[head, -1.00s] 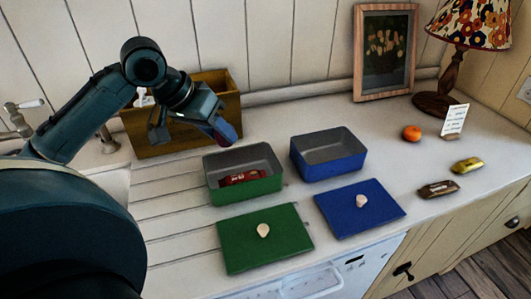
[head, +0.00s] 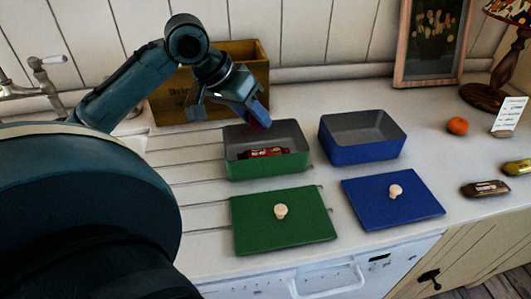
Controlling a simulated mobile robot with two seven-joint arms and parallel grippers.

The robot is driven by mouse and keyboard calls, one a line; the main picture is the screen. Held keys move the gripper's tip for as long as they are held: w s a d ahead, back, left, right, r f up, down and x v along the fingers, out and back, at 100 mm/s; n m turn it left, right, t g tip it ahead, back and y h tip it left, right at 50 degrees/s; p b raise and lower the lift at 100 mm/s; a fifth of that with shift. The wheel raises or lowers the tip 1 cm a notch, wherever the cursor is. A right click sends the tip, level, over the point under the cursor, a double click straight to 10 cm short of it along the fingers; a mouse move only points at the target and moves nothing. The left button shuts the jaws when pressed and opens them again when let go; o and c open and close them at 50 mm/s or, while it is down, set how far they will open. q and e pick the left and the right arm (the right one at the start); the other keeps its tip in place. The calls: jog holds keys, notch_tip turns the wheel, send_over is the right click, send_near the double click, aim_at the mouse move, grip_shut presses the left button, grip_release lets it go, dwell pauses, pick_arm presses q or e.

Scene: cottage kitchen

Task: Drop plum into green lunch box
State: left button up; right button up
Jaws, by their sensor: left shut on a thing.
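My left gripper (head: 254,118) is shut on a dark reddish plum (head: 258,125), mostly hidden by the fingers. It holds the plum above the back of the green lunch box (head: 268,170). That box is open, with a grey inside and a red-wrapped bar (head: 262,153) lying in it. Its green lid (head: 284,230) with a pale round knob lies flat on the counter in front. My right gripper is not in view.
An open blue lunch box (head: 362,153) stands right of the green one, its blue lid (head: 390,215) in front. An orange (head: 457,126), a brown-wrapped bar (head: 485,188) and a yellow-wrapped bar (head: 517,167) lie to the right. A wooden crate (head: 170,105) stands behind.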

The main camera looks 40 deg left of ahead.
pick_arm(q)
jog(key=o, duration=1)
jog(key=shift+o, duration=0.2)
jog(key=v, duration=1.3)
jog(key=shift+r, duration=0.1)
